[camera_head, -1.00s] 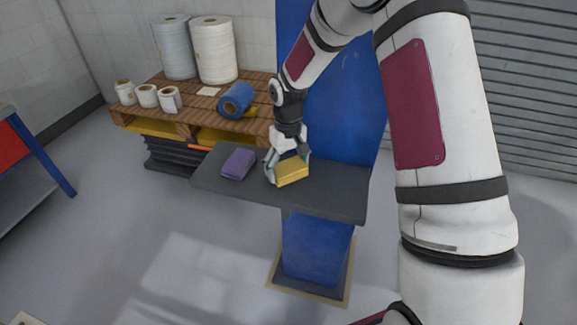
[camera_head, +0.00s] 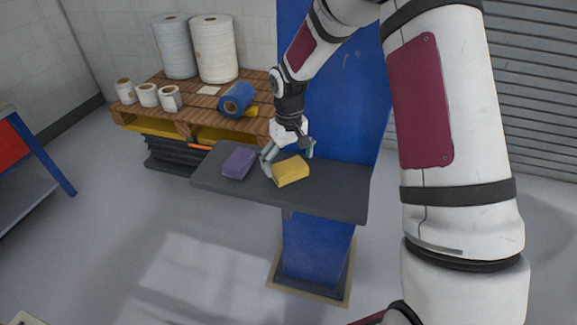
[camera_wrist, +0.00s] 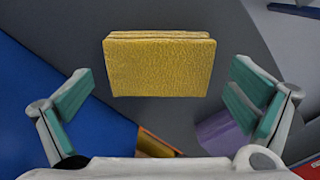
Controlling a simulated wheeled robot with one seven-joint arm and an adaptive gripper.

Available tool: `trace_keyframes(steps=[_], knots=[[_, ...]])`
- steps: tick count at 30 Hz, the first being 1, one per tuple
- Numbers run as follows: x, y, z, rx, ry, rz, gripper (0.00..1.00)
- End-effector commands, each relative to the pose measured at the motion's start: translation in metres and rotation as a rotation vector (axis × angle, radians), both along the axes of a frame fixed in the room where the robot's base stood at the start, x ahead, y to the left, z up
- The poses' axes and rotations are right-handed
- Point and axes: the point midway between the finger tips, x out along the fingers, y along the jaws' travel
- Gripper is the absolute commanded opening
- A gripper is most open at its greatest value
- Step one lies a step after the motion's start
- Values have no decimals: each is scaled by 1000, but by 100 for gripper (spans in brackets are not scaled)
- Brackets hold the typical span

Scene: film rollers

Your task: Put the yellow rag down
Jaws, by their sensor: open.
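The yellow rag (camera_head: 291,171), a folded block, lies on the dark grey shelf top (camera_head: 335,190) of the blue column. In the wrist view the yellow rag (camera_wrist: 160,64) is ahead of and between the spread fingers, with clear gaps on both sides. My gripper (camera_head: 288,152) is open and empty, just behind and above the rag in the head view. Its two fingers with green pads also show in the wrist view (camera_wrist: 160,98).
A purple folded rag (camera_head: 239,163) lies on the shelf left of the yellow one. A wooden pallet (camera_head: 190,115) behind holds white rolls (camera_head: 214,50) and a blue roll (camera_head: 236,99). The blue column (camera_head: 345,110) rises behind the shelf. The shelf's right part is clear.

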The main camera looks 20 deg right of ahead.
Motion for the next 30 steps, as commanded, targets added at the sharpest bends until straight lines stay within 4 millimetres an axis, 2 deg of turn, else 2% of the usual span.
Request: trace_keyframes(steps=[6,12,20,23,26,30], knots=[[2,-1,45,-2,-5,-1,100],[2,-1,81,-1,-4,0,100],[-2,0,106,-3,-5,-1,100],[-11,0,122,-16,-25,-4,100],[-30,0,149,-35,-62,-15,100],[-70,-1,190,-60,-131,-39,100]])
